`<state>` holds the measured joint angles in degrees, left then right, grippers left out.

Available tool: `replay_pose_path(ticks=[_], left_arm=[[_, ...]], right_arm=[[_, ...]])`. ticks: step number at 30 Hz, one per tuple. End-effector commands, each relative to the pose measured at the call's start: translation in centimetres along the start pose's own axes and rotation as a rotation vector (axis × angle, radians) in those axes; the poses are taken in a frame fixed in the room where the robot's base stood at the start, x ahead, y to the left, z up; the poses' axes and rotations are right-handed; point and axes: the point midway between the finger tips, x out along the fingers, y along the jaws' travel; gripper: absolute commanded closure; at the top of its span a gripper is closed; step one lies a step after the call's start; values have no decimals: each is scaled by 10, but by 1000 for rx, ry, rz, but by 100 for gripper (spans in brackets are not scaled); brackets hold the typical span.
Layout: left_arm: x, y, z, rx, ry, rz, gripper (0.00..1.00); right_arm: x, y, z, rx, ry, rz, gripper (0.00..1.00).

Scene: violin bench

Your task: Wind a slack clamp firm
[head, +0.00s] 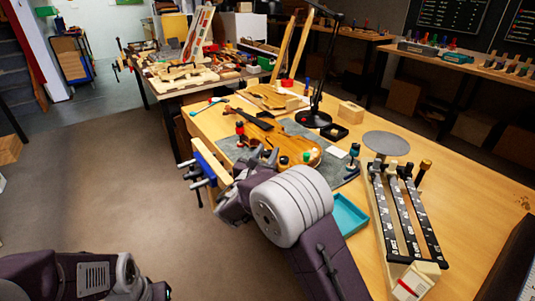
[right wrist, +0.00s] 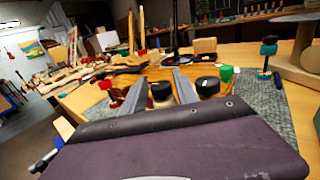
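The violin (head: 262,128) lies on a grey mat (head: 335,133) on the bench, with several small spool clamps along its edge. A teal clamp (head: 353,152) stands apart on the mat's right. My right gripper (head: 264,155) is at the violin's near edge. In the right wrist view its fingers (right wrist: 157,88) are spread, with a black-topped clamp (right wrist: 160,92) visible between or just beyond them; contact cannot be told. Only part of my left arm shows, at lower left.
A blue vise (head: 205,165) sits on the bench's left edge. A teal tray (head: 348,214), a rack of black strips (head: 405,215) and a round grey disc (head: 386,143) are to the right. A lamp (head: 314,118) stands behind the mat.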

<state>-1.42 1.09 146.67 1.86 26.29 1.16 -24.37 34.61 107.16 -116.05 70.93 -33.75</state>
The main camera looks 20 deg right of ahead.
Motion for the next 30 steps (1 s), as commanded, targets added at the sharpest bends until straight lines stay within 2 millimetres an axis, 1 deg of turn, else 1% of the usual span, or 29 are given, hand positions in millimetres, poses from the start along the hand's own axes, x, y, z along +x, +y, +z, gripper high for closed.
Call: replay_pose_path(ticks=[3,8,9,12,15,17,21,24,30], left_arm=[[0,0,0,0,0,0,64],[0,0,0,0,0,0,64],[0,0,0,0,0,0,64],[0,0,0,0,0,0,64],[0,0,0,0,0,0,64],[-4,0,0,0,0,0,64],[-20,0,-2,0,0,0,64],[-27,0,-3,0,0,0,64],[-29,1,-3,0,0,0,64]], right_arm=[[3,0,0,0,-1,0,64],[3,0,0,0,0,1,64],[3,0,0,0,0,1,75],[3,0,0,0,0,0,100],[3,0,1,0,0,-2,100],[3,1,2,-1,-2,-20,100],[4,2,5,0,-2,-134,100],[4,1,5,1,-3,-207,100],[3,0,1,1,-1,-260,100]])
